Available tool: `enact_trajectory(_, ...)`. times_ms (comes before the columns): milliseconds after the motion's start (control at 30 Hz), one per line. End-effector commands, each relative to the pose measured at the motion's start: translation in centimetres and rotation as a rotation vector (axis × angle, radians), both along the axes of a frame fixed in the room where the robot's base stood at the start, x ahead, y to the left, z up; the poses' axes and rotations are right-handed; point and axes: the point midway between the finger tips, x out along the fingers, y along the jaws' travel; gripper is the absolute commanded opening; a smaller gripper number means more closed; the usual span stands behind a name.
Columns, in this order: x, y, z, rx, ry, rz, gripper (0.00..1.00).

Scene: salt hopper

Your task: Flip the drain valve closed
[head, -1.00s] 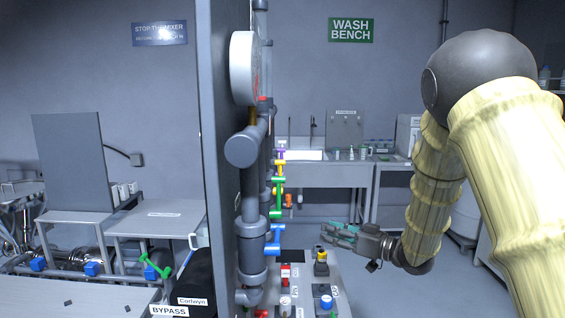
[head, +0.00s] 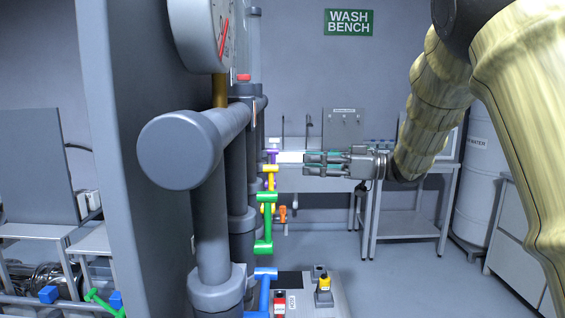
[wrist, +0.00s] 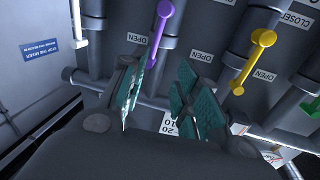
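Several coloured valve handles sit on the grey pipework: purple (head: 272,156), yellow (head: 268,178), green (head: 264,222), blue (head: 265,290) and a small orange one (head: 282,214). I cannot read which is the drain valve. My gripper (head: 308,163) is at about the purple and yellow handles' height, to their right in the head view. In the wrist view its teal fingers (wrist: 160,92) are apart with nothing between them. The purple handle (wrist: 160,32) and yellow handle (wrist: 252,62) show beyond the fingertips, each with an OPEN label nearby; a CLOSED label (wrist: 295,20) is at the upper right.
A large pipe (head: 190,145) and gauge (head: 205,30) jut out at left, beside a grey panel (head: 145,200). A control box (head: 310,295) with buttons stands low in front. The wash bench (head: 330,183) is behind. The floor at right is open.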

Motion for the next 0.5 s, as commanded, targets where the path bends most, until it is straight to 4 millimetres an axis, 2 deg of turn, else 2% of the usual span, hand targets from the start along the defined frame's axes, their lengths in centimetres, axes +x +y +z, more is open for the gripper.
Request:
enact_trajectory(200,1.1,3.6,-0.3,-0.002,0.005,0.001,0.32)
enact_trajectory(500,1.8,7.0,-0.4,-0.001,0.006,-0.003,0.32)
